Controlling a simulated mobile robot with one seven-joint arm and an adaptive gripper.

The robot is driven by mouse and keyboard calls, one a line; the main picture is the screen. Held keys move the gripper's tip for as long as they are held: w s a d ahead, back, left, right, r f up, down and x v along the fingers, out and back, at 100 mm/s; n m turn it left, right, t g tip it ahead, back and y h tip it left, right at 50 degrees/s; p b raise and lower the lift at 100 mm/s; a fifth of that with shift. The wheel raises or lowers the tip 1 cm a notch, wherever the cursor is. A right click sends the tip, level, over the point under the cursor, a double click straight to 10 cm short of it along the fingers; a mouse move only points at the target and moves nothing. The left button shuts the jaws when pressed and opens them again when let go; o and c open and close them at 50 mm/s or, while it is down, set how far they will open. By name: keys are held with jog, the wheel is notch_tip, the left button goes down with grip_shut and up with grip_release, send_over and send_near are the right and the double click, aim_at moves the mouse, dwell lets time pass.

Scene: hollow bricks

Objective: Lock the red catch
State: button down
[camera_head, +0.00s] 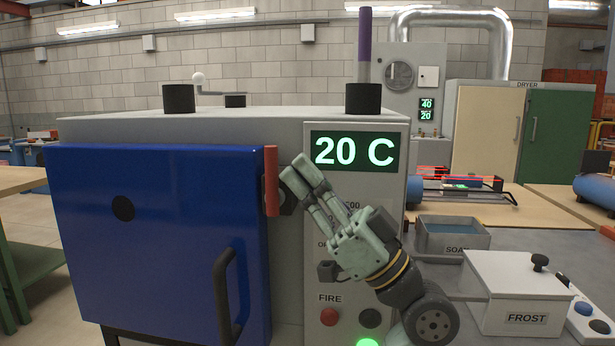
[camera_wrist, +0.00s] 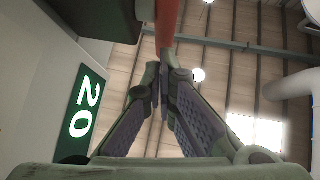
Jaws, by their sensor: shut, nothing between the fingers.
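The red catch (camera_head: 271,181) is an upright red bar at the right edge of the blue kiln door (camera_head: 165,235). My gripper (camera_head: 291,170) is shut and empty, with its fingertips just right of the catch, near its dark pivot. In the wrist view the red catch (camera_wrist: 168,22) shows at the top, just past the tips of my shut gripper (camera_wrist: 162,70). I cannot tell whether the fingertips touch it. The blue door lies against the grey kiln front, and its black handle (camera_head: 224,295) is lower down.
The kiln's panel shows a green "20 C" display (camera_head: 353,151), with a red FIRE button (camera_head: 329,316) below. A SOAK basin (camera_head: 452,235) and a white FROST box (camera_head: 516,290) stand to the right of my arm. A dryer (camera_head: 520,135) is at the back right.

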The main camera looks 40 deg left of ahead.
aim_at(276, 159)
jog(key=shift+s+a+r+n+h, duration=0.1)
jog(key=shift+a+r+n+h, duration=0.1)
jog(key=shift+h, duration=0.35)
jog(key=shift+s+a+r+n+h, duration=0.1)
jog(key=shift+r+n+h, duration=0.1)
jog(key=shift+h, duration=0.35)
jog(key=h, duration=0.1)
jog(key=r+h+p, duration=0.1)
jog(key=a+h, duration=0.1)
jog(key=shift+s+r+n+t+p, duration=0.15)
jog(key=shift+s+n+t+p, duration=0.15)
jog(key=shift+n+p, duration=0.1)
jog(key=h, duration=0.1)
jog(key=a+t+h+p, duration=0.1)
jog(key=s+h+p, duration=0.1)
jog(key=shift+a+r+n, duration=0.25)
jog(key=shift+a+n, duration=0.05)
jog(key=shift+s+a+f+h, duration=0.15)
jog(key=shift+a+h, duration=0.1)
jog(key=shift+h, duration=0.35)
jog(key=shift+s+a+f+b, duration=0.25)
jog(key=shift+s+a+b, duration=0.2)
jog(key=shift+a, duration=0.35)
jog(key=shift+s+a+f+b, duration=0.3)
jog(key=shift+s+a, duration=0.15)
jog(key=shift+a, duration=0.3)
jog(key=shift+s+a, duration=0.1)
